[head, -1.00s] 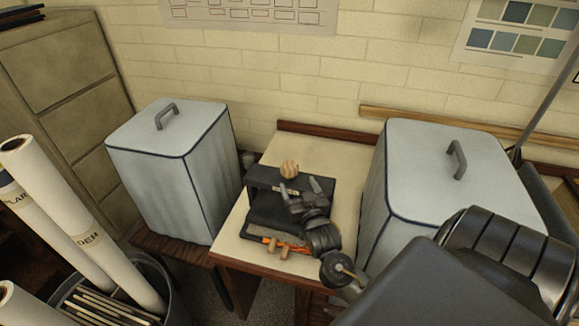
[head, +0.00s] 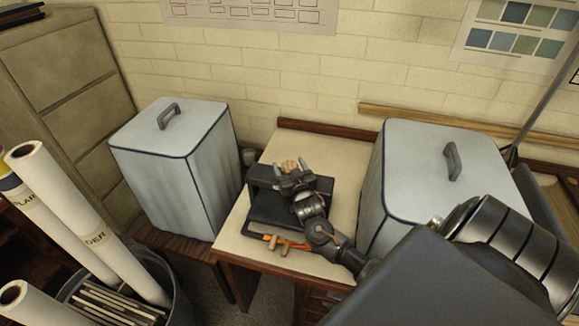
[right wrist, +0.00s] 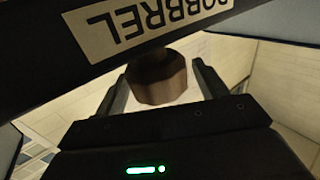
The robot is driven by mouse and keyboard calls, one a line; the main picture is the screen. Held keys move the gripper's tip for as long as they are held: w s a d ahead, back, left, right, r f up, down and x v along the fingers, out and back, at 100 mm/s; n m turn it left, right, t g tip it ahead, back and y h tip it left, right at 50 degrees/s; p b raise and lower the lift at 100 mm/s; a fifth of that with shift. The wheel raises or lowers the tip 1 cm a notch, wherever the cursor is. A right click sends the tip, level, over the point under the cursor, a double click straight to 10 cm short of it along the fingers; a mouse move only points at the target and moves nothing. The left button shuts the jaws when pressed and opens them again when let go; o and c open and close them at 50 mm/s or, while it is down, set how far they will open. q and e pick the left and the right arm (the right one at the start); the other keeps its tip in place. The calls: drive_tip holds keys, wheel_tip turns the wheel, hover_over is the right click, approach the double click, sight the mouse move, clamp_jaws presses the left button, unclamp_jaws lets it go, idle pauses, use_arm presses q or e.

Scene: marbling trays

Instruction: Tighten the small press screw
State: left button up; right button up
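The small press (head: 262,176) is a dark frame on the pale worktable. Its screw has a ribbed wooden knob (head: 289,165) on top, which also shows in the right wrist view (right wrist: 158,82). My right gripper (head: 291,173) is at the top of the press, at the knob. In the right wrist view the two fingers (right wrist: 163,86) are open, one on each side of the knob, with gaps visible. The dark press beam (right wrist: 130,35) with an upside-down label crosses above the knob there. My left gripper is not in view.
Grey-covered boxes with handles stand left (head: 180,165) and right (head: 440,175) of the press. Wooden-handled tools (head: 279,245) lie at the table's front. A bin (head: 165,285) of paper rolls stands at lower left. Bare tabletop (head: 315,150) shows behind the press.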

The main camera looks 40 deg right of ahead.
drive_tip(key=c, duration=0.8)
drive_tip(key=shift+c, duration=0.2)
drive_tip(key=shift+m+h, duration=0.3)
drive_tip(key=shift+h, duration=0.1)
drive_tip(key=m+g+h+b, duration=0.1)
drive_tip(key=m+g+h, duration=0.1)
drive_tip(key=h, duration=0.1)
drive_tip(key=shift+a+f, duration=0.1)
drive_tip(key=shift+a, duration=0.05)
drive_tip(key=m+g+h+b, duration=0.2)
drive_tip(key=m+g+h, duration=0.1)
drive_tip(key=shift+f, duration=0.15)
drive_tip(key=m+g+h+b, duration=0.2)
drive_tip(key=m+g+b, duration=0.2)
drive_tip(key=b, duration=0.3)
drive_tip(key=m+g+h+b, duration=0.2)
drive_tip(key=m+g+b, duration=0.1)
drive_tip(key=g+b, duration=0.4)
drive_tip(key=shift+m, duration=0.4)
drive_tip(key=shift+r+m+g+b, duration=0.25)
drive_tip(key=shift+m+g+b, duration=0.15)
drive_tip(key=shift+g+b, duration=0.55)
drive_tip(key=o, duration=1)
drive_tip(key=shift+c, duration=0.2)
